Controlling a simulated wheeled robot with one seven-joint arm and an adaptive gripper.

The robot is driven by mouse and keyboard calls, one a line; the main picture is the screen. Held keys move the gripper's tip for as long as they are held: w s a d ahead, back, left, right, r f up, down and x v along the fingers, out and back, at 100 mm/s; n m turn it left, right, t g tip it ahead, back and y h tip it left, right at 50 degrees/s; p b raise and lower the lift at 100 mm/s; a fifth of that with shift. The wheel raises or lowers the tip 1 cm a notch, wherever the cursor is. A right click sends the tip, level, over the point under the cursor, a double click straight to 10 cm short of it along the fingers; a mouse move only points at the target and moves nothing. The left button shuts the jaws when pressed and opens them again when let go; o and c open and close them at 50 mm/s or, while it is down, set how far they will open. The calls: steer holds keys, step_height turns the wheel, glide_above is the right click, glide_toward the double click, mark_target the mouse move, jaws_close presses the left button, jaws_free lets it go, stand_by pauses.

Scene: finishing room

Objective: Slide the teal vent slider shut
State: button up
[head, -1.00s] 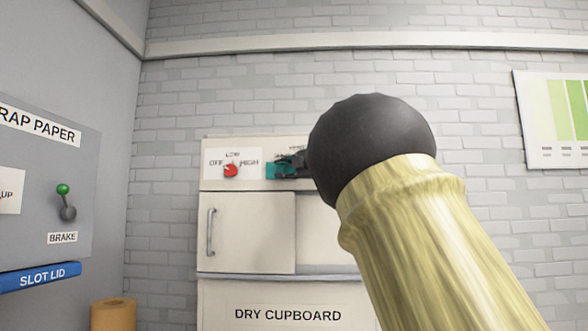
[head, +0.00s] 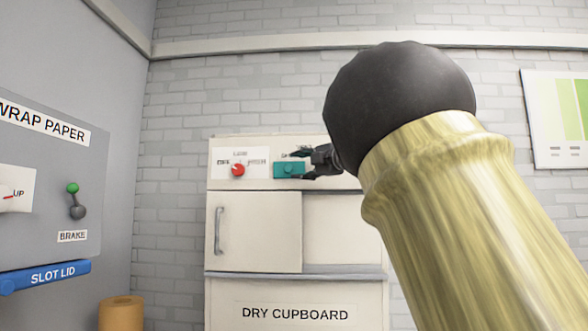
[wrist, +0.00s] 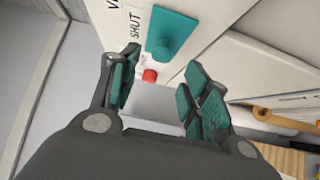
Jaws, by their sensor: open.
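The teal vent slider (head: 286,170) is on the top panel of the dry cupboard, right of the red dial. In the wrist view the slider (wrist: 174,32) is a teal plate with a raised block, beside a "SHUT" label at its left. My gripper (head: 305,165) is at the slider's right end in the head view, its fingers apart. In the wrist view the open gripper (wrist: 162,80) has nothing between its teal-padded fingers, and the slider lies beyond the fingertips. I cannot tell whether a finger touches it. My arm hides the panel's right part.
The red dial (head: 238,170) with OFF, LOW and HIGH marks is close left of the slider; it also shows in the wrist view (wrist: 150,76). The cupboard door (head: 255,232) below is at the left. A grey panel with a green-tipped brake lever (head: 75,200) is far left.

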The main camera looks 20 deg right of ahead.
steer(key=v, duration=0.6)
steer(key=shift+s, duration=0.25)
